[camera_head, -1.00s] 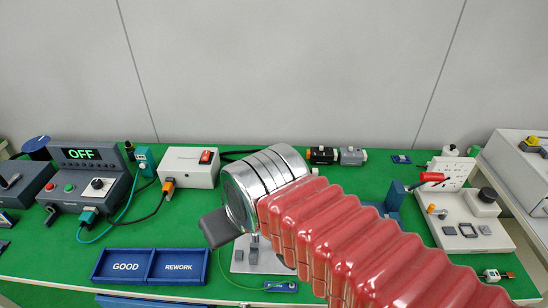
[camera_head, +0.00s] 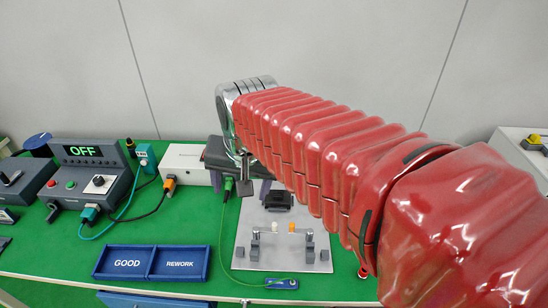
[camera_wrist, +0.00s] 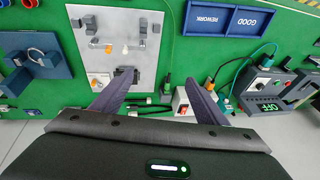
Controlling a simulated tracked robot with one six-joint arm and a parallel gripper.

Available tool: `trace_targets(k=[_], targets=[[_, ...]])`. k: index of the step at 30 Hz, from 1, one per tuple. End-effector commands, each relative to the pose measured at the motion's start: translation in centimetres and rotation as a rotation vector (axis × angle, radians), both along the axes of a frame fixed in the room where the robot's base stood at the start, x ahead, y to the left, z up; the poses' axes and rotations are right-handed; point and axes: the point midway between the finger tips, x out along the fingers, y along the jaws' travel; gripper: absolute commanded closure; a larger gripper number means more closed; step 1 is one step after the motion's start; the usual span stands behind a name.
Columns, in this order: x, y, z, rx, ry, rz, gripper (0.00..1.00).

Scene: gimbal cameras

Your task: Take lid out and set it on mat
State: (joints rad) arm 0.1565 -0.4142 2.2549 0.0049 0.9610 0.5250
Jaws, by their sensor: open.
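A light grey plate (camera_head: 249,258) lies on the green bench surface (camera_head: 215,225), the only mat-like surface I can make out. A black block (camera_head: 278,201) stands on the plate behind two clamps with white and orange tips. The plate (camera_wrist: 72,12) and dark block (camera_wrist: 123,76) also show in the wrist view. I cannot tell which part is the lid. My gripper (camera_head: 240,188) is above the bench near the plate's back left edge. Its two purple fingers (camera_wrist: 158,82) are spread and empty in the wrist view, the left one close to the block in the picture.
A blue GOOD and REWORK tray (camera_head: 151,263) lies left of the plate. A green cable (camera_head: 221,240) runs along the plate's left side. A white switch box (camera_head: 184,163) and the OFF console (camera_head: 87,180) stand farther left. My arm hides the bench's right side.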

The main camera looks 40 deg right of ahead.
Motion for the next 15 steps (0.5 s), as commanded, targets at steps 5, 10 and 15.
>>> trace_targets(k=[5, 10, 15], targets=[[2.9, -2.6, -0.7, 0.069, 0.048, -0.24, 0.33], [5.5, -5.3, -1.7, 0.128, 0.089, -0.474, 0.33], [7.8, -8.2, -3.2, 0.179, 0.128, -0.711, 0.33]])
